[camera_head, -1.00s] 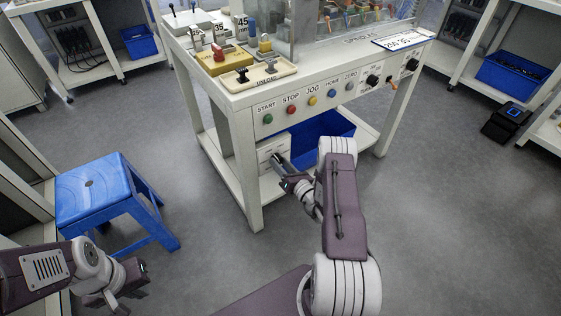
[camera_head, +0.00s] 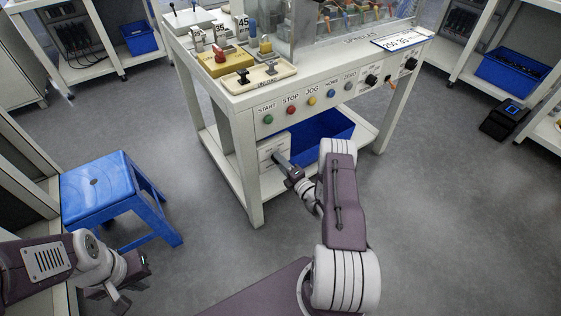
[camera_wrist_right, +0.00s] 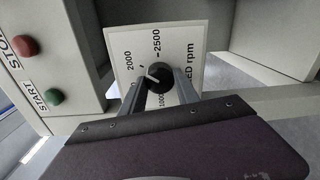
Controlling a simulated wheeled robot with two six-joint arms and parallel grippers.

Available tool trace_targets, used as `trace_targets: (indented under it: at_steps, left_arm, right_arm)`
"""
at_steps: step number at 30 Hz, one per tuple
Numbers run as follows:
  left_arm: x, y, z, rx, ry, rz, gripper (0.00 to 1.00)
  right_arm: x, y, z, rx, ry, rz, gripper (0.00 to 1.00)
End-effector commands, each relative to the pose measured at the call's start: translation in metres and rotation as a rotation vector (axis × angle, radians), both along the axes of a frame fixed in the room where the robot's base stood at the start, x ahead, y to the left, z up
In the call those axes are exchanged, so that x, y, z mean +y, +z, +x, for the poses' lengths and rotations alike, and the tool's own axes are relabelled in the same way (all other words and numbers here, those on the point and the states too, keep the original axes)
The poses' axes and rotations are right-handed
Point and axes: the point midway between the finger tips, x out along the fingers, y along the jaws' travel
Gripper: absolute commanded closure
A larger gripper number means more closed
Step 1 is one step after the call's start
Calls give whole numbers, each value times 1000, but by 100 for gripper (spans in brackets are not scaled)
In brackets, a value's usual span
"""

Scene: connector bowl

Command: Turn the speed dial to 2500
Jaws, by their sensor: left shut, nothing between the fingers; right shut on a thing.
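The speed dial is a black knob (camera_wrist_right: 158,76) on a white plate (camera_wrist_right: 190,45) marked 2000, 2500 and "rpm" in the right wrist view. My right gripper (camera_wrist_right: 158,84) has its two fingers on either side of the knob, shut on it. A small light mark shows on the knob, but its exact reading is hard to tell. In the head view the right gripper (camera_head: 278,157) reaches a white box (camera_head: 270,147) under the bench panel; the knob is hidden there. My left gripper (camera_head: 122,298) is shut and empty at the lower left.
The bench panel (camera_head: 330,95) carries several coloured buttons above my right gripper. A blue bin (camera_head: 325,135) stands on the lower shelf beside the white box. A blue stool (camera_head: 105,185) stands at the left.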

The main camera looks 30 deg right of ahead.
Motion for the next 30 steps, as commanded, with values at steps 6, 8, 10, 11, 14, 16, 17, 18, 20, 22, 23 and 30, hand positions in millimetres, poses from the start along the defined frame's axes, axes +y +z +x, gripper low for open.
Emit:
trace_targets:
  at_steps: [6,8,10,11,14,16,17,18,20,22,23,30]
  left_arm:
    - [0,4,0,0,0,0,100]
    - [0,4,0,0,0,0,100]
    - [0,5,0,0,0,0,100]
    - [0,5,0,0,0,0,100]
    - [0,5,0,0,0,0,100]
    - [0,6,0,0,0,0,100]
    - [0,6,0,0,0,0,100]
    - [0,6,0,0,0,0,100]
    - [0,6,0,0,0,0,100]
    - [0,6,0,0,0,0,100]
    - [0,6,0,0,0,0,100]
    - [0,6,0,0,0,0,100]
  right_arm:
    - [0,-1,-1,21,0,203,100]
    - [0,-1,-1,25,0,260,100]
    - [0,-1,-1,29,0,326,100]
    - [0,-1,-1,32,-1,355,100]
    - [0,-1,-1,40,-1,448,100]
    - [0,-1,-1,44,-2,513,100]
    - [0,-1,-1,47,-1,540,100]
    - [0,-1,-1,49,-2,575,100]
    - [0,-1,-1,54,-1,627,100]
    - [0,-1,-1,57,-2,682,100]
    - [0,-1,-1,60,-2,704,100]
    - [0,-1,-1,70,-1,849,100]
